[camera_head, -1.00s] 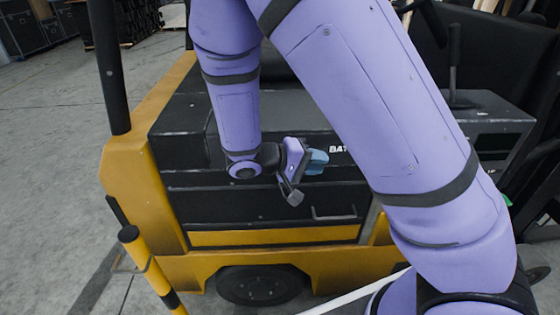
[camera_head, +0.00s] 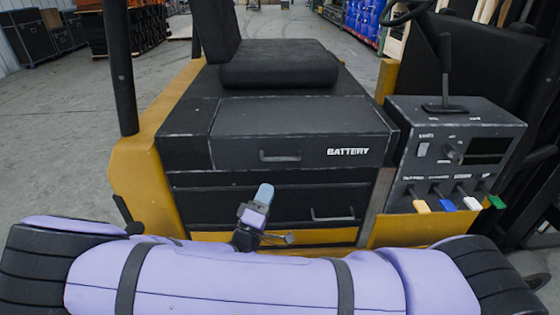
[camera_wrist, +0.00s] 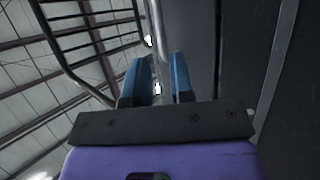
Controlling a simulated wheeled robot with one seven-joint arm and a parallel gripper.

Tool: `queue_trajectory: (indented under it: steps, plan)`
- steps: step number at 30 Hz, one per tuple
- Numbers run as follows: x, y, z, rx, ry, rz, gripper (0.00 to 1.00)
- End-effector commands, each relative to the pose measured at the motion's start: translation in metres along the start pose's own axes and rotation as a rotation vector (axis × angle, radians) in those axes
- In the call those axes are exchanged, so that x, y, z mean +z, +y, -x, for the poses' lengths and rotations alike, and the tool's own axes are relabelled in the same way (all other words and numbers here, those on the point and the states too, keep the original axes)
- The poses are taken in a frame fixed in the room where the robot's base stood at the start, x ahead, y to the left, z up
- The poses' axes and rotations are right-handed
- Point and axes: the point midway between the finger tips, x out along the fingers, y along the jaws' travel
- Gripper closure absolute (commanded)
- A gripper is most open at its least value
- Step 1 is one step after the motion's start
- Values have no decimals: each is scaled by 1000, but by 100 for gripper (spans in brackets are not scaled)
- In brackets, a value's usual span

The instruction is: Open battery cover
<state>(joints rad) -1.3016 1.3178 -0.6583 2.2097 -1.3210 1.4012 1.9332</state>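The battery cover (camera_head: 300,119) is a dark grey panel marked BATTERY on the forklift's side, below the seat; it looks closed. Its dark bar handle (camera_head: 280,156) is on the front face, left of the lettering. My gripper (camera_head: 264,190) is in front of the lower panels, just below the handle, with its blue fingers pointing up. In the wrist view my gripper (camera_wrist: 163,66) shows two fingers apart with nothing between them. A grey bar (camera_wrist: 157,25) shows beyond the fingertips; I cannot tell whether it is the handle.
A lower panel has its own handle (camera_head: 333,217). A control box (camera_head: 455,150) with a lever and coloured tabs stands on the right. The black seat (camera_head: 280,65) is above the cover. A dark post (camera_head: 118,70) rises at left. Open floor lies left of the forklift.

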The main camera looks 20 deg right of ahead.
Motion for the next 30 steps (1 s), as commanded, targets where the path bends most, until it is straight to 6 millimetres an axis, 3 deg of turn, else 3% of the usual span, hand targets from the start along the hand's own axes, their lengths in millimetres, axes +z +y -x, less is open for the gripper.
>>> queue_trajectory:
  steps: [5,21,30]
  plan:
    - [-1,0,-9,6,11,-5,78]
    - [-2,0,-94,4,9,-4,78]
    - [-2,0,-107,4,10,-3,78]
